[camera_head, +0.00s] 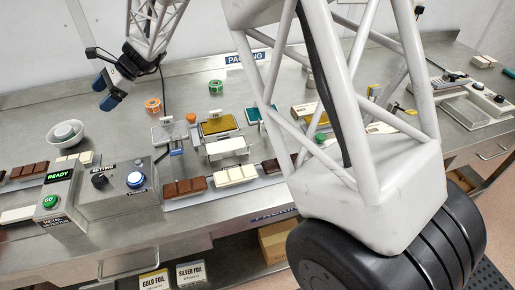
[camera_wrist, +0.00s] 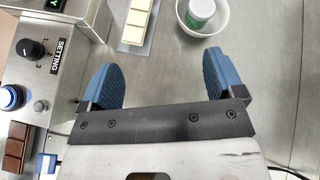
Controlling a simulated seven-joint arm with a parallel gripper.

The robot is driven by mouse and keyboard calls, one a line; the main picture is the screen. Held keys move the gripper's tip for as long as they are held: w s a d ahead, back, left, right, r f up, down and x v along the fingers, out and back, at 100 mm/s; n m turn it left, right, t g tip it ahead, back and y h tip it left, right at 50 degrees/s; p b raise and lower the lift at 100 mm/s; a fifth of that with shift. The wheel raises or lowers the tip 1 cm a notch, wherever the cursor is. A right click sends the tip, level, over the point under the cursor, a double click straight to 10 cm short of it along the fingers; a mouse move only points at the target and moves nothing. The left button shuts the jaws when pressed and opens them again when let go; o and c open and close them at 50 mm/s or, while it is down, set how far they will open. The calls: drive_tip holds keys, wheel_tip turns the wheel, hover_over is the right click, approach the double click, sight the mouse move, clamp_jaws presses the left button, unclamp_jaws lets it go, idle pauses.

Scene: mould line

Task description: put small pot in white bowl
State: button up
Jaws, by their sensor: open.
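The white bowl (camera_head: 52,139) stands on the steel bench at the far left in the head view. The small pot (camera_head: 64,131), pale with a greenish side, sits inside the bowl. In the wrist view the pot (camera_wrist: 201,13) shows its green band and pale top, within the rim of the bowl (camera_wrist: 222,27) at the top edge, which cuts off part of both. My gripper (camera_head: 104,92) has blue fingers and is above the bench, to the right of the bowl and apart from it. In the wrist view my gripper (camera_wrist: 160,72) is open, with nothing between its fingers.
A grey control box (camera_head: 118,187) with a knob and blue button stands in front of the bowl, to its right. Chocolate bars (camera_head: 236,176) lie on a strip beyond it. The bench right beside the bowl is mostly bare.

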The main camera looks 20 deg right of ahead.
drive_tip(key=s+d+r+n+t+h, duration=0.1)
drive_tip(key=s+d+r+n+h, duration=0.25)
drive_tip(key=s+d, duration=0.75)
drive_tip(key=s+d+r+n+t+h, duration=0.15)
drive_tip(key=s+d+r+n, duration=0.25)
drive_tip(key=s+d, duration=0.7)
drive_tip(key=s+d+f+n+t+h, duration=0.2)
drive_tip(key=s+d+n+h, duration=0.3)
drive_tip(key=s+d, duration=1.3)
drive_tip(key=shift+s+d+f+h, duration=0.2)
drive_tip(key=shift+s+f+h, duration=0.5)
drive_tip(key=shift+s, duration=0.1)
drive_tip(key=shift+n, duration=0.25)
